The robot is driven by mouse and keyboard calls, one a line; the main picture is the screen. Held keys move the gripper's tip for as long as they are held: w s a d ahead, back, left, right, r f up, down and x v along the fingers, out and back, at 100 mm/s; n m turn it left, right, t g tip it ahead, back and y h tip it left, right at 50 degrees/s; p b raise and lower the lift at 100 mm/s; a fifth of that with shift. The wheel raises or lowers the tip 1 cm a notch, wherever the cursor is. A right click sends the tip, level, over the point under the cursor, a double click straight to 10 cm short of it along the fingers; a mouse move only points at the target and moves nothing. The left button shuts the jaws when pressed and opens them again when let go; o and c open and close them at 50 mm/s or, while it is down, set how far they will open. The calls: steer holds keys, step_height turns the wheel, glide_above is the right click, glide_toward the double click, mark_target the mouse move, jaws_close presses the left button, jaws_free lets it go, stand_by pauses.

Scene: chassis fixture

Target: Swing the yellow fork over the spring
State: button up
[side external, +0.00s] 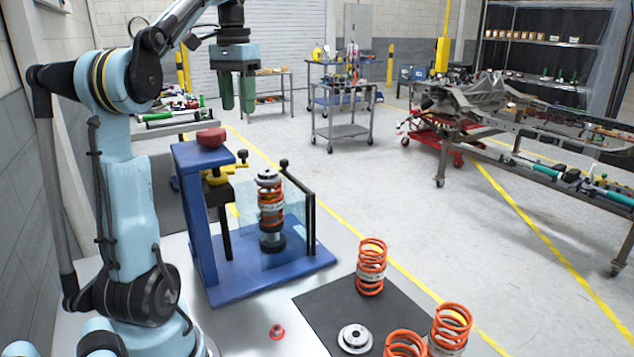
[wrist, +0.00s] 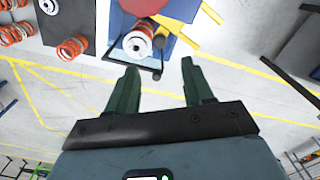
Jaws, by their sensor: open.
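The yellow fork (side external: 228,171) is on the blue press fixture (side external: 196,215), under its red-topped head (side external: 211,138). In the wrist view the fork (wrist: 178,34) shows as a yellow bar pointing away to the right of the spring. The orange spring (side external: 271,207) stands upright on the fixture base with a silver cap on top; it also shows in the wrist view (wrist: 138,41). The fork is beside the spring, not above it. My gripper (side external: 237,106) hangs with green fingers apart and empty, above the fixture. The wrist view shows its fingers (wrist: 160,66) spread.
A clear guard panel with a black frame (side external: 311,220) stands by the spring. Loose orange springs (side external: 371,268) and a silver disc (side external: 355,338) sit on a dark mat (side external: 325,310) at front right. A small red part (side external: 277,332) lies on the table. Air around my gripper is clear.

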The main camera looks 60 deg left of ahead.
mark_target(243, 150)
step_height(243, 150, down, 10)
steer(key=shift+f, duration=0.1)
stand_by(0.4)
steer(key=shift+c, duration=0.4)
jaws_close()
